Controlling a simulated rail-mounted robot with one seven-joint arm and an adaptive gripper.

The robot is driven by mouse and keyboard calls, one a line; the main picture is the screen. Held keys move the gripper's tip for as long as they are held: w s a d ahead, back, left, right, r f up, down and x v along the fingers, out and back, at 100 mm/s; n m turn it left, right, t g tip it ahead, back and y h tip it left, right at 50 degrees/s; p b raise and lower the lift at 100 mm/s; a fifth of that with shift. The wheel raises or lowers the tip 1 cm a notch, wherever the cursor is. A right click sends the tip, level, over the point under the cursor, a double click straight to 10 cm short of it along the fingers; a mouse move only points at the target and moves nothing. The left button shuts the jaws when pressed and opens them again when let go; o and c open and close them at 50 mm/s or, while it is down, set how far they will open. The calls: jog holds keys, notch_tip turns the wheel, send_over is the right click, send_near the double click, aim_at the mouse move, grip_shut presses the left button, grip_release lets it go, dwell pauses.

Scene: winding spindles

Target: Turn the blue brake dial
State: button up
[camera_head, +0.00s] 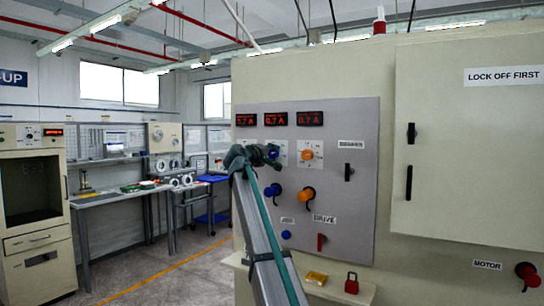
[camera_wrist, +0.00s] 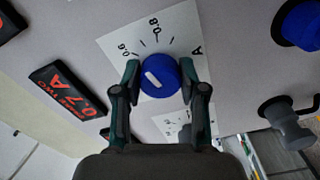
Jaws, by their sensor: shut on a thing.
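The blue brake dial (camera_wrist: 158,88) is a round knob with a white pointer line, set on a white scale plate (camera_wrist: 118,42) marked 0.6, 0.8 and A. My gripper (camera_wrist: 160,72) is shut on the dial, one dark finger on each side of it. The pointer line slants across the knob's face. In the head view my gripper (camera_head: 262,156) is at the grey panel (camera_head: 350,220) and largely covers the dial. A display (camera_wrist: 68,90) beside the dial reads 0.7 A in red.
An orange dial (camera_head: 307,155) sits right of my gripper. Blue (camera_head: 270,191) and orange (camera_head: 306,195) knobs stick out below. A black handle (camera_head: 348,171) is further right. A red padlock (camera_head: 351,283) and a yellow item (camera_head: 316,278) are on the ledge below the panel.

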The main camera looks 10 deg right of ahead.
jog(key=o, duration=1.1)
jog(key=v, duration=1.2)
